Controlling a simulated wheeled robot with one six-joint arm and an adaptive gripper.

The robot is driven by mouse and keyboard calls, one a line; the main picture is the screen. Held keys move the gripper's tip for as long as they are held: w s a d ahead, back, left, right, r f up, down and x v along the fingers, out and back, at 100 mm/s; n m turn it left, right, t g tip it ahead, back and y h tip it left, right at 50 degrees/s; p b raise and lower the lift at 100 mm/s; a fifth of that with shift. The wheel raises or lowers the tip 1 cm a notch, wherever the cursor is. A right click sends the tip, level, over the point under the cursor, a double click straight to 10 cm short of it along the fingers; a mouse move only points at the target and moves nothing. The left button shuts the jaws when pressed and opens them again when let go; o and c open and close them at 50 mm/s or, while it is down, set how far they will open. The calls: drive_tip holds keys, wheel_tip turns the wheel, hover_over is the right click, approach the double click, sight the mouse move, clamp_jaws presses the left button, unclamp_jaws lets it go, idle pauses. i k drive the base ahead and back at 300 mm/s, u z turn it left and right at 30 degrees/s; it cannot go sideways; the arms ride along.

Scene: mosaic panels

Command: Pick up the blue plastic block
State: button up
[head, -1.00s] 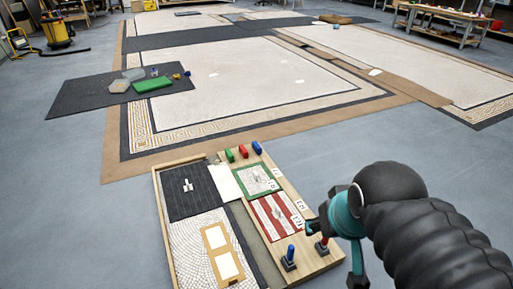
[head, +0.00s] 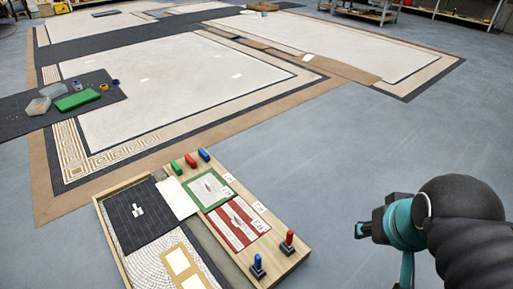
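The blue plastic block (head: 204,155) lies at the far end of a shallow wooden tray (head: 268,265) on the floor, beside a red block (head: 190,160) and a green block (head: 176,167). A blue-handled stamp-like piece (head: 258,266) stands upright at the tray's near right end. My gripper (head: 381,257) is at the lower right, outside the tray and well apart from the blue block. Its teal fingers are spread and nothing shows between them. The lower finger is cut off by the picture's bottom edge.
A red-handled piece (head: 287,242) stands near the blue-handled one. The tray also holds green and red framed panels and dark and pale sheets. Large mosaic panels (head: 185,95) cover the floor behind. A dark mat (head: 20,130) carries a green box (head: 77,100).

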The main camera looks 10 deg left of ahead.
sight(204, 155)
drive_tip(key=z, duration=0.85)
drive_tip(key=i, duration=3.1)
drive_tip(key=u, duration=2.5)
drive_tip(key=i, duration=2.65)
drive_tip(key=u, duration=2.9)
